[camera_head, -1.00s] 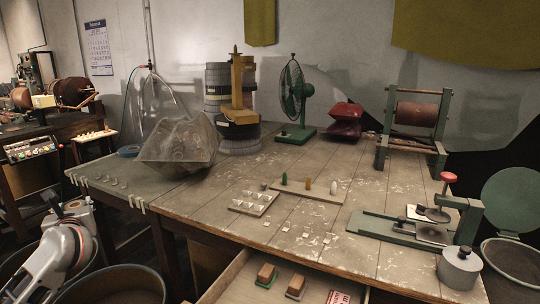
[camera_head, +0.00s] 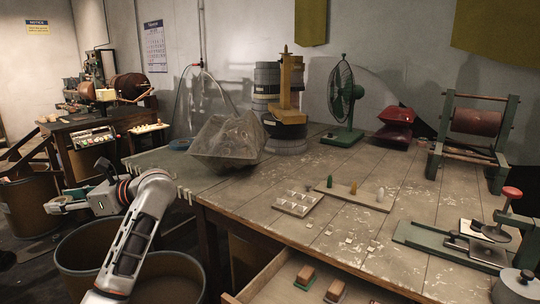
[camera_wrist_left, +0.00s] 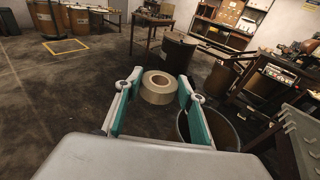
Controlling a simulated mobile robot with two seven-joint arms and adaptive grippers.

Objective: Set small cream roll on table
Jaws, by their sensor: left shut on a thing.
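The small cream roll (camera_wrist_left: 158,88) sits between the teal fingertips of my left gripper (camera_wrist_left: 160,84) in the left wrist view. In the head view my left gripper (camera_head: 68,202) is at the far left, beyond the table's left edge and above the floor and bins. It is shut on the roll, which shows only small and partly covered there. The worn wooden table (camera_head: 325,245) fills the middle and right of the head view. My right gripper is not in view.
A crumpled translucent bin (camera_head: 225,142), a yellow post with stacked rolls (camera_head: 285,105) and a green fan (camera_head: 343,95) stand along the back. A small tray (camera_head: 298,204) and pegged board (camera_head: 355,192) lie mid-table. Brown drums (camera_head: 165,278) stand below the left edge.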

